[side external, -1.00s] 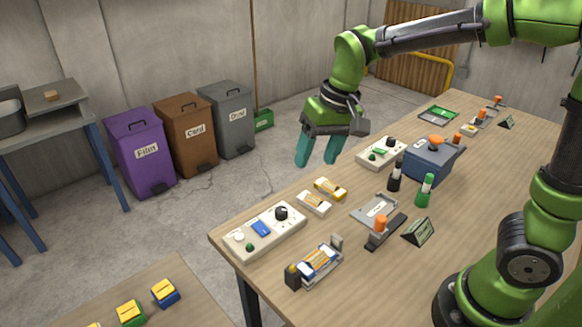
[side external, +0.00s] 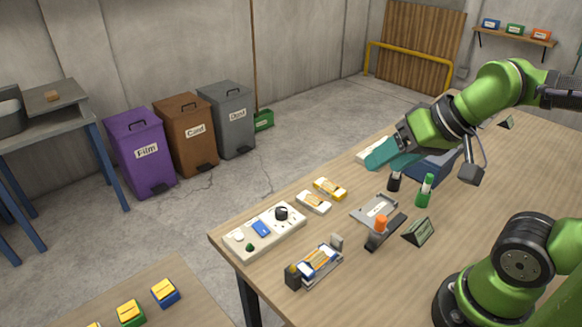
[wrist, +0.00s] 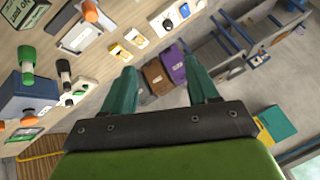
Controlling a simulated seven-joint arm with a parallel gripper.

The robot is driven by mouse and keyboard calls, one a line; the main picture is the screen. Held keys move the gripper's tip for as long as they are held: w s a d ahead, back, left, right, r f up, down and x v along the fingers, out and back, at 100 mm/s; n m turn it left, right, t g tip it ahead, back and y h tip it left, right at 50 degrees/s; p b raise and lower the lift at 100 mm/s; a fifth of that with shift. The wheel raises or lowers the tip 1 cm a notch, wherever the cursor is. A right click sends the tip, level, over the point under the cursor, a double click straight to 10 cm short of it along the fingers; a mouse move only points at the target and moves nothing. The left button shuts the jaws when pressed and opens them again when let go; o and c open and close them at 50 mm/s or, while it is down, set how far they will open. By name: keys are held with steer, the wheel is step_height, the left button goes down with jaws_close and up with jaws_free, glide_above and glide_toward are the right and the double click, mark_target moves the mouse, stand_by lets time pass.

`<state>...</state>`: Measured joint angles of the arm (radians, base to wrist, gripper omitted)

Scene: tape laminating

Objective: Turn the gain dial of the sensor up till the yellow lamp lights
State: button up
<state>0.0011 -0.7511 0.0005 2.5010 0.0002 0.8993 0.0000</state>
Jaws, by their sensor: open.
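A white panel (side external: 258,236) lies at the table's front left, with a black dial (side external: 281,212), a blue block, a green button and a pale round part. It also shows in the wrist view (wrist: 158,20). A second white panel (side external: 366,154) lies farther back, mostly hidden by my gripper. A small black box with a yellowish top (side external: 292,275) stands at the near end of a metal holder. I cannot tell which of these is the sensor, and no lit yellow lamp is clear. My gripper (side external: 376,160), with teal fingers, is open and empty near the rear panel; its fingers show apart in the wrist view (wrist: 161,88).
Yellow-and-white pieces (side external: 329,188), a grey plate (side external: 373,209), an orange-knobbed lever (side external: 381,225) and a sign (side external: 419,232) lie mid-table.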

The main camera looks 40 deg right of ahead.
steer(key=n+g+h, duration=0.2)
steer(key=n+g, duration=0.5)
steer(key=n, duration=0.2)
glide_above(281, 210)
step_height(281, 210, down, 5)
step_height(281, 210, down, 16)
steer(key=shift+f, duration=0.2)
steer(key=shift+c, duration=0.4)
steer(key=c, duration=1)
